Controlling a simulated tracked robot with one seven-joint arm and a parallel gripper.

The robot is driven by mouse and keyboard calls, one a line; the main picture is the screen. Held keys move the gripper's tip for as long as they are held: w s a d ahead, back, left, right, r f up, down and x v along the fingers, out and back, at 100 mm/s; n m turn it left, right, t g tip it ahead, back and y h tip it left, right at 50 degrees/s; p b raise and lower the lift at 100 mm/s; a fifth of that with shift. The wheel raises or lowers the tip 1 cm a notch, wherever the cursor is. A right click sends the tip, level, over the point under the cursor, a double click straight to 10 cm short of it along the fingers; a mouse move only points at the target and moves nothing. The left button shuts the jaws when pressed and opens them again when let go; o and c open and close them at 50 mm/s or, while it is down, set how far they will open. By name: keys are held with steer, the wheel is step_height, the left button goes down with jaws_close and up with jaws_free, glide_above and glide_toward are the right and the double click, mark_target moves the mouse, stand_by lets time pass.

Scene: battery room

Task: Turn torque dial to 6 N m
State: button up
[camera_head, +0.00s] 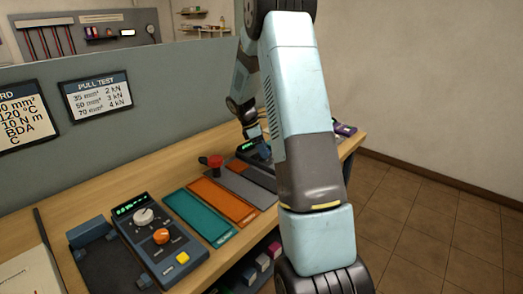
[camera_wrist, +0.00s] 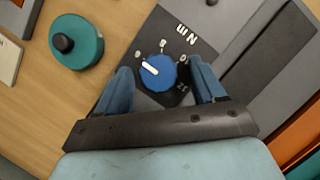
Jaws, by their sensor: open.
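The torque dial (camera_wrist: 163,78) is a round blue knob with a white pointer on a dark panel marked "N m" in the wrist view. Numbers ring the knob; they look rotated and are partly too small to read. The pointer is aimed to the upper left, near one of the small marks, and I cannot tell its exact value. My gripper (camera_wrist: 160,68) is open, with one blue finger on each side of the knob. I cannot tell whether either finger touches it. In the head view my gripper (camera_head: 253,132) is at the far end of the bench, by a dark device.
A teal round piece with a black knob (camera_wrist: 90,48) is close left of the panel in the wrist view. In the head view, a control box (camera_head: 160,240), teal mat (camera_head: 198,216), orange mat (camera_head: 222,202) and red-topped piece (camera_head: 215,163) occupy the bench. A grey partition (camera_head: 150,130) stands behind.

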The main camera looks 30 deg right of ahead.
steer(key=v, duration=1.3)
steer(key=shift+a+r, duration=0.15)
steer(key=shift+a, duration=0.05)
steer(key=shift+w, duration=0.1)
